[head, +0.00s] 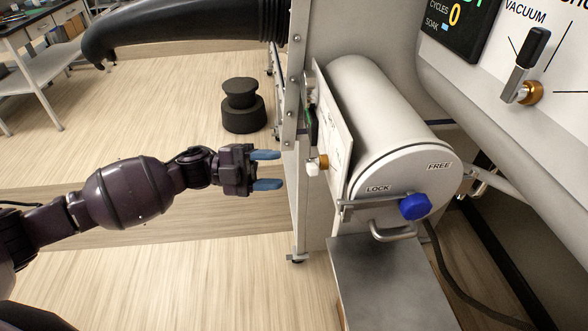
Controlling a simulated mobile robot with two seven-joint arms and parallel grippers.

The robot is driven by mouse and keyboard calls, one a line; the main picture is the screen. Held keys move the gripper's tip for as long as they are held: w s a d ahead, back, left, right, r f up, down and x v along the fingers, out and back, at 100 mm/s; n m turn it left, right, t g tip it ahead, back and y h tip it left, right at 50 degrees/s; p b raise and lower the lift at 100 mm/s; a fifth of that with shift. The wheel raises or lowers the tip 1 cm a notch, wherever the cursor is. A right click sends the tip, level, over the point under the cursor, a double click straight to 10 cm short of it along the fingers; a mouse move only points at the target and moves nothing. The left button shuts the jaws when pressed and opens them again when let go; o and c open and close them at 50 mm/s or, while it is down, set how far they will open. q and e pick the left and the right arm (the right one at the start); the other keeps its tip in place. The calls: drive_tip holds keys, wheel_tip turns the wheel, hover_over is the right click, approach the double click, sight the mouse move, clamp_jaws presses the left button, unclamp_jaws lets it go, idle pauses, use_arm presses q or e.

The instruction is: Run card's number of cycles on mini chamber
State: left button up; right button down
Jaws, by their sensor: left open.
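The mini chamber (375,95) is a pale cylinder on the side of a large grey cabinet. Its round door (385,235) is shut against the end and carries the words LOCK and FREE. A latch bar with a blue knob (415,206) lies across the door, the knob below and between the two words. A display (466,22) reads CYCLES 0, with SOAK under it. A black-handled vacuum lever (530,55) tilts upward on the panel. A white plate (335,125) beside the chamber has unreadable writing. My left gripper (279,170) is open and empty, left of the chamber.
A small white handle with a brass collar (318,163) sits near the plate. A black glove sleeve (180,30) sticks out left above my arm. A grey-topped stand (390,285) is below the door. A black stool-like object (243,108) stands on open floor.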

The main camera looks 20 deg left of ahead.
use_arm(q)
drive_tip(key=a, duration=0.2)
drive_tip(key=shift+a+f, duration=0.25)
drive_tip(key=shift+a, duration=0.05)
drive_tip(key=shift+s, duration=0.1)
idle(1.7)
